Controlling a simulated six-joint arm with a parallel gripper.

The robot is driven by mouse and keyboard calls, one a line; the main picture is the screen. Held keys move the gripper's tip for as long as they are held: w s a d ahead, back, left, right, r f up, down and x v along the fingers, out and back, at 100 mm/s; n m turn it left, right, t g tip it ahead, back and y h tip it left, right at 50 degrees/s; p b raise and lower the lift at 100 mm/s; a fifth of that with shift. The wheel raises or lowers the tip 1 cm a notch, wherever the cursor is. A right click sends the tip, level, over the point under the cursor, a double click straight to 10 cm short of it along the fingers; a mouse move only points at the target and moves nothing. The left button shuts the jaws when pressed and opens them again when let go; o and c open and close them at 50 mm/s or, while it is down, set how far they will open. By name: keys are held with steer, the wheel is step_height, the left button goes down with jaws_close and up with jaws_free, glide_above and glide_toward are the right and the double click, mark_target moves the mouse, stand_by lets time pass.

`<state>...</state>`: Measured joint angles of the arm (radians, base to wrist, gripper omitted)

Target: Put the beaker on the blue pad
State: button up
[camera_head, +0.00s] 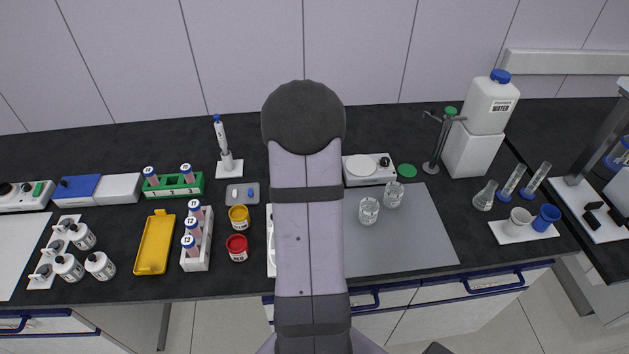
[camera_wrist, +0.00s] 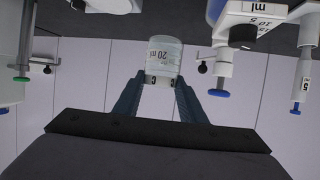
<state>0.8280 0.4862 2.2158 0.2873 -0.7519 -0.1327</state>
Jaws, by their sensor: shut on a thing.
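In the wrist view my gripper (camera_wrist: 163,84) is shut on a clear glass beaker (camera_wrist: 164,55) with "20 ml" printed on it. The beaker sits between the two dark fingertips. In the head view my arm hides the gripper and the held beaker. A flat blue surface (camera_head: 79,187) shows at the left of the bench, beside a white block; I cannot tell if it is the blue pad. No other blue pad is in clear view, and my arm covers the middle of the bench.
Two more glass beakers (camera_head: 368,211) stand on the grey mat (camera_head: 420,245). A hotplate (camera_head: 357,178), a green disc (camera_head: 406,170) and a clamp stand (camera_head: 432,165) are behind them. A yellow tray (camera_head: 155,243) and tube racks (camera_head: 197,257) are left. The mat's right part is clear.

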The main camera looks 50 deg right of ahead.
steer(key=shift+w+d+r+n+t+y+b, duration=2.15)
steer(key=shift+w+n, duration=0.55)
steer(key=shift+w, duration=1.25)
steer(key=shift+s+a+f+n+t+y+b, duration=0.15)
steer(key=shift+s+f+n+t+y+b, duration=0.6)
steer(key=shift+f, duration=2.05)
steer(key=shift+s+a+f+n+t+y+b, duration=0.15)
steer(key=shift+s+f+n+y+b, duration=0.25)
steer(key=shift+s+f+n+y, duration=1.65)
steer(key=shift+w+a+f+n+t+y+b, duration=0.15)
steer(key=shift+w+f+n+t+y+b, duration=0.55)
steer(key=shift+f, duration=2.85)
steer(key=shift+s+f+m+g, duration=0.1)
steer(key=shift+s+m+g, duration=0.2)
steer(key=shift+s+g, duration=0.1)
